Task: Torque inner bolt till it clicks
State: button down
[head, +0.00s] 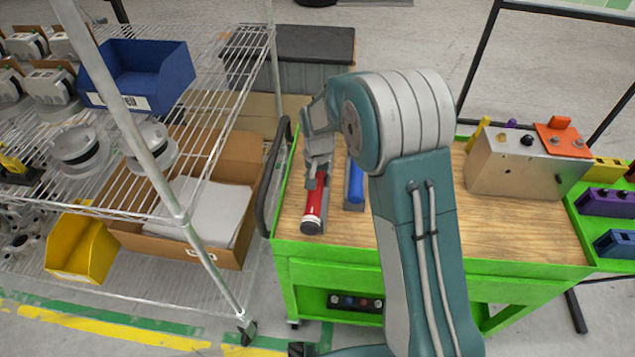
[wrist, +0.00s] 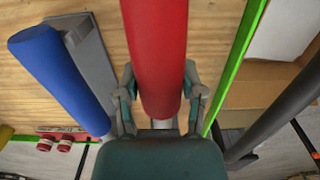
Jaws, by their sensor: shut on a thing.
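A red cylindrical tool (head: 315,198) lies in a grey holder (head: 311,227) at the left of the wooden cart top. My gripper (head: 317,172) is at its far end. In the wrist view the fingers of my gripper (wrist: 160,98) are shut on the red tool (wrist: 157,45), one on each side. A metal box (head: 515,168), seemingly the chassis, stands at the right of the cart with an orange bracket (head: 562,140) on top. I cannot make out which bolt is the inner one.
A blue cylindrical tool (head: 355,183) lies in its own holder just right of the red one; it also shows in the wrist view (wrist: 58,78). The green cart (head: 430,268) has a dark handle at left, near a wire rack (head: 215,150). Wood between tools and box is partly hidden by my arm.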

jog(key=shift+r, duration=2.7)
